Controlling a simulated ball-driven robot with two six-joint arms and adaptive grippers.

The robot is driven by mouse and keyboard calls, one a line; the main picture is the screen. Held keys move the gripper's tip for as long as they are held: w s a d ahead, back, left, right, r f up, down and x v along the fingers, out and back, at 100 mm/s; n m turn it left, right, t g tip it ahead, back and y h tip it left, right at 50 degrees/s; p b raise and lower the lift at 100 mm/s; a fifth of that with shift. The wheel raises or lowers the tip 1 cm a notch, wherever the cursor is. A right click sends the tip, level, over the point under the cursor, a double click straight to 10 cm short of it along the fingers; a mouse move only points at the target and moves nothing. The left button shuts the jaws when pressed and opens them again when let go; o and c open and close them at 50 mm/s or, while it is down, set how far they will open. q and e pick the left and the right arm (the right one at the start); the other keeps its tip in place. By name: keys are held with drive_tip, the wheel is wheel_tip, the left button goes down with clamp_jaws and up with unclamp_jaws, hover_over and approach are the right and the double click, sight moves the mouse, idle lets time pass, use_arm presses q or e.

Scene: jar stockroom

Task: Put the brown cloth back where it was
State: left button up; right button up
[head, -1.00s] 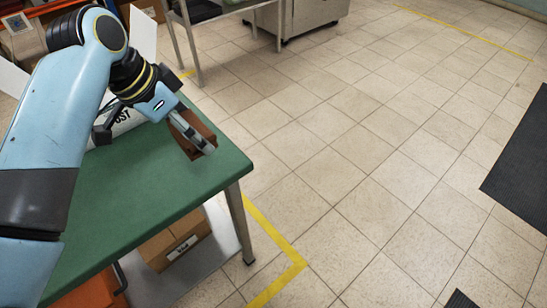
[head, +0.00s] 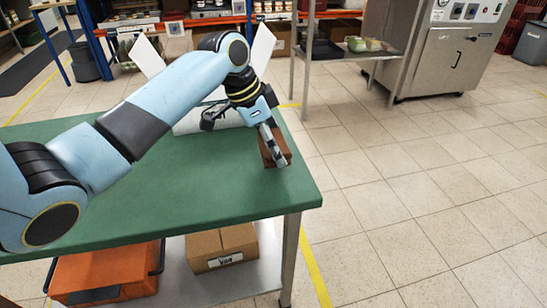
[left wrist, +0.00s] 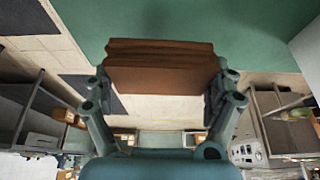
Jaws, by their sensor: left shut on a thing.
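The brown cloth (head: 266,152) is a folded, layered block near the right edge of the green table (head: 165,190). My left gripper (head: 276,150) is shut on it, with the fingers pointing down. In the left wrist view the cloth (left wrist: 160,68) spans between the two fingers (left wrist: 160,90), with pale floor and green tabletop beyond it. The fingers hide part of the cloth in the head view. I cannot tell whether its lower edge touches the tabletop. My right gripper is not in view.
A white object (head: 190,122) stands on the table behind my left gripper, partly hidden. A cardboard box (head: 222,247) and an orange crate (head: 105,272) sit on the lower shelf. A metal-legged rack (head: 345,52) and a steel cabinet (head: 450,50) stand beyond. The tabletop's front is clear.

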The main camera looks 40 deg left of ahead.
use_arm(q)
wheel_tip(320, 180, down, 4)
drive_tip(key=shift+b, duration=0.45)
drive_tip(key=o, duration=0.7)
drive_tip(key=shift+f, duration=0.1)
drive_tip(key=shift+r, duration=0.25)
drive_tip(key=p+v, duration=0.2)
drive_tip(key=v, duration=1)
drive_tip(key=shift+p, duration=0.4)
